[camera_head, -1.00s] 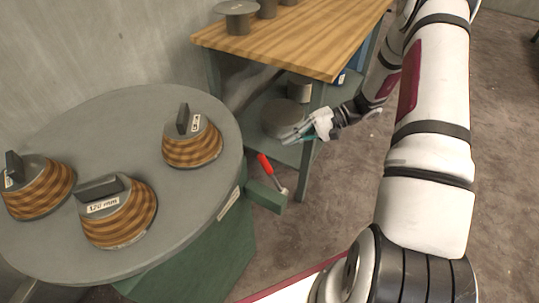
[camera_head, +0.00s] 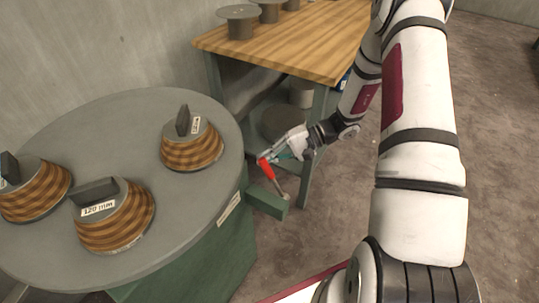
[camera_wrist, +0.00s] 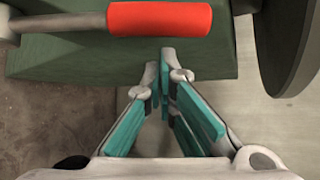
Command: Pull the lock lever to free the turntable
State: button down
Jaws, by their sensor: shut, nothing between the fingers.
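The lock lever (camera_head: 267,169) has a red grip on a grey metal rod and stands on a green bracket (camera_head: 266,203) at the right side of the turntable. My gripper (camera_head: 268,157) is at the red grip's upper end in the head view. In the wrist view the red grip (camera_wrist: 160,18) lies across the top of the picture. My gripper's fingertips (camera_wrist: 166,72) are together just below it, with nothing between them. I cannot tell whether they touch the lever. The round grey turntable (camera_head: 182,235) carries several banded, wood-patterned bowl forms (camera_head: 192,150).
A workbench with a wooden top (camera_head: 290,50) stands behind, holding grey spool-like parts (camera_head: 239,20). Its leg (camera_head: 308,175) is close to my gripper. A lower shelf holds a grey round part (camera_head: 282,122). The floor (camera_head: 495,180) at the right is open.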

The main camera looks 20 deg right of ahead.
jog(key=shift+s+d+r, duration=0.15)
jog(key=shift+s+r, duration=0.25)
jog(key=shift+s, duration=0.35)
jog(key=shift+d, duration=0.1)
jog(key=s+d+r+n+t+y+b, duration=0.1)
jog(key=s+d+n+t+y+b, duration=0.1)
jog(key=s+d+n+y+b, duration=0.5)
jog(key=shift+s+y, duration=0.5)
jog(key=shift+s, duration=1)
jog(key=shift+s+d, duration=0.1)
